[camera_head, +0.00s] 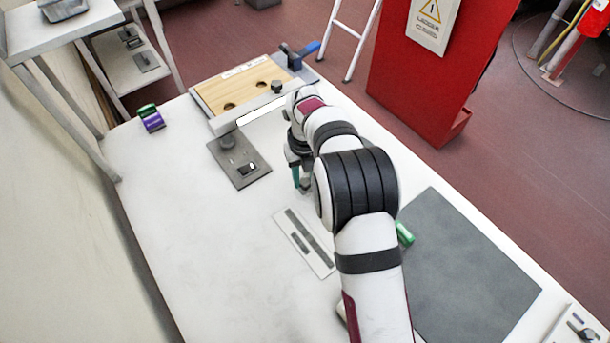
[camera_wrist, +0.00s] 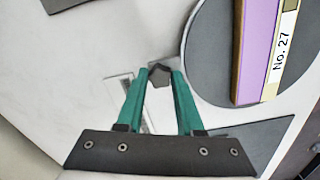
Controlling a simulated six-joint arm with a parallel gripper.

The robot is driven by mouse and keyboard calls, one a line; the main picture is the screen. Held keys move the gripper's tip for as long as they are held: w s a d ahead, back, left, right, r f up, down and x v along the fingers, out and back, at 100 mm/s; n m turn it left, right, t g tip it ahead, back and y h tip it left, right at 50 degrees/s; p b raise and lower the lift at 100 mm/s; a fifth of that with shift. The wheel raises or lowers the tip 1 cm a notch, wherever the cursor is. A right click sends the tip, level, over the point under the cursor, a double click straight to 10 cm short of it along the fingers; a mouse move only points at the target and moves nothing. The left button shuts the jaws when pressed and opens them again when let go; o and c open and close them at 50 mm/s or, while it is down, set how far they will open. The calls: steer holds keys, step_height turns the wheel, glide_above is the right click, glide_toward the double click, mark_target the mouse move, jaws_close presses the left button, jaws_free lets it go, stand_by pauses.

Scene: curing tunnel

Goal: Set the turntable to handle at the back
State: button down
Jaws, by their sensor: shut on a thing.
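In the wrist view the turntable is a round dark grey disc (camera_wrist: 212,60) at the right. A purple block (camera_wrist: 256,45) with a pale strip marked "No. 27" lies across it. A small dark faceted knob (camera_wrist: 160,78) stands beside the disc's left rim, on a lighter grey patch; I take it to be the handle. My gripper (camera_wrist: 160,70) has its two teal fingers shut on this knob at their tips. In the head view my gripper (camera_head: 301,183) points down near the table's middle, and my arm hides the turntable.
On the white table (camera_head: 190,255) are a wooden board with holes (camera_head: 215,92), a grey plate with a knob (camera_head: 240,172), a slotted plate (camera_head: 305,243), a dark mat (camera_head: 465,270) and a purple-green item (camera_head: 151,118). A green piece (camera_head: 404,233) shows beside my arm. The left front is clear.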

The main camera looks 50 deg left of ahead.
steer(key=c, duration=0.5)
jaws_free()
steer(key=shift+c, duration=0.2)
step_height(320, 180, up, 16)
steer(key=shift+f, duration=0.1)
